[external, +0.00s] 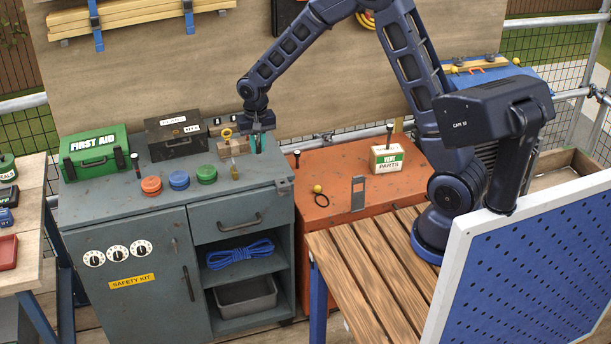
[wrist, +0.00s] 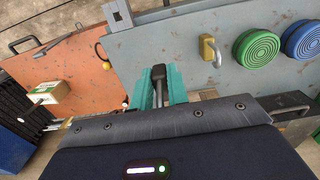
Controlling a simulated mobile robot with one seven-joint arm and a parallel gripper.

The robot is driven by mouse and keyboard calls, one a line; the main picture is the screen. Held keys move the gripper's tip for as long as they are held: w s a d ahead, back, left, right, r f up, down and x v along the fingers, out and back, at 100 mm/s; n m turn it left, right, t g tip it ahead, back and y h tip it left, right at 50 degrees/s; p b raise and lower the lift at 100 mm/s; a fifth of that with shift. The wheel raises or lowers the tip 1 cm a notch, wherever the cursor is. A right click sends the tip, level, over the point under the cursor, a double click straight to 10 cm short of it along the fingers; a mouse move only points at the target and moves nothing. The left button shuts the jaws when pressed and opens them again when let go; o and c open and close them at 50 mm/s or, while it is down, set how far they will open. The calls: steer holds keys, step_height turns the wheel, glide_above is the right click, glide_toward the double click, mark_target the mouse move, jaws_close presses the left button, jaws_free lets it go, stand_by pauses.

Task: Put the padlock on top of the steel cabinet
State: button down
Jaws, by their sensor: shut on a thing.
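The steel cabinet is grey, and its worn top (external: 150,203) shows at the left in the external view; the top also shows in the wrist view (wrist: 165,40). A brass padlock (external: 235,173) lies on that top, right of the green disc; in the wrist view the padlock (wrist: 207,47) shows its silver shackle. My gripper (external: 255,145) is over the back right of the top, pointing down. In the wrist view its teal fingers (wrist: 160,85) are shut on a dark-headed pin (wrist: 158,74) with a grey shaft. Its lower end is hidden. The padlock is apart from the fingers.
On the cabinet stand a green first aid box (external: 94,154), a dark case (external: 174,136), red, blue and green discs (external: 206,174), a wooden block (external: 228,146) and a black-topped pin (external: 135,165). An orange cabinet (external: 340,155) with a parts box (external: 386,159) adjoins at right.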

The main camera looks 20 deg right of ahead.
mark_target(260, 173)
steer(key=shift+f, duration=3.9)
steer(key=shift+f, duration=0.15)
steer(key=c, duration=1.4)
jaws_free()
steer(key=shift+o, duration=0.2)
